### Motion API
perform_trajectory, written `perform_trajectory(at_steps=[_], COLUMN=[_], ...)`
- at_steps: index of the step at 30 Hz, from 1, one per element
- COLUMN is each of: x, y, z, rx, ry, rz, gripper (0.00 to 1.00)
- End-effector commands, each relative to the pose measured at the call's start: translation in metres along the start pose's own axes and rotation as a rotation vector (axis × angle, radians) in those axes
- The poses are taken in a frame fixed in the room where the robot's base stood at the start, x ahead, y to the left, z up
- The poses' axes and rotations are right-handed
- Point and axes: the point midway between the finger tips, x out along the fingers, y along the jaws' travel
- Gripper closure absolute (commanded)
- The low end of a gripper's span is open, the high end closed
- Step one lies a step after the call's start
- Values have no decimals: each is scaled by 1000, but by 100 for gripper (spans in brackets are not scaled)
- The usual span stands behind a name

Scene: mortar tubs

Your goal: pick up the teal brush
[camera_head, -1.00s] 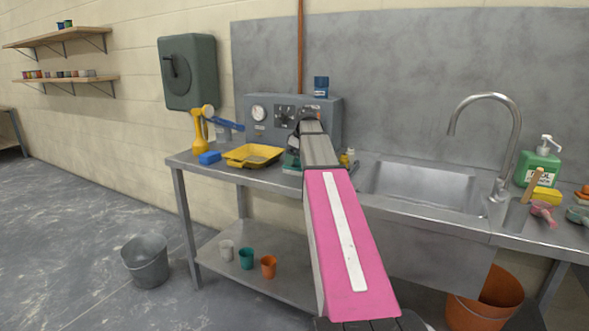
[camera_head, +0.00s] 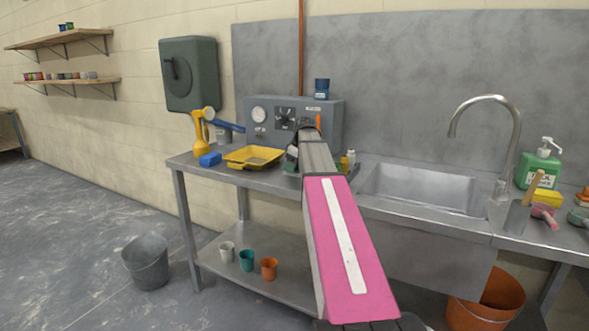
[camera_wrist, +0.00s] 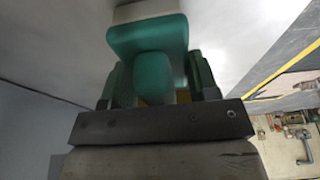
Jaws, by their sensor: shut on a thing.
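The teal brush (camera_wrist: 150,42) fills the top middle of the wrist view. Its teal body sits between the two dark green fingers of my gripper (camera_wrist: 160,80), with a pale band at its far end. My gripper is shut on it. In the head view my pink and grey arm reaches over the bench toward the grey gauge box, and its links cover most of the gripper and the brush. I cannot tell there how high the brush is above the bench.
The sink (camera_head: 420,187) and curved tap (camera_head: 515,135) are to the right.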

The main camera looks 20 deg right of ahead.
Motion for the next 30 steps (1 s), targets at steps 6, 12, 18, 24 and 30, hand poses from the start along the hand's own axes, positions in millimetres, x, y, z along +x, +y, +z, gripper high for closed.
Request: perform_trajectory(at_steps=[6, 12, 18, 24, 30], x=[-12, -42, -62, -80, -89], y=[1, -3, -49, -82, -100], z=[-4, -14, -40, -61, -73], rx=[0, -1, -4, -2, -1], ry=[1, 2, 1, 1, 0], rz=[1, 1, 1, 1, 0], gripper=[75, 75, 75, 75, 75])
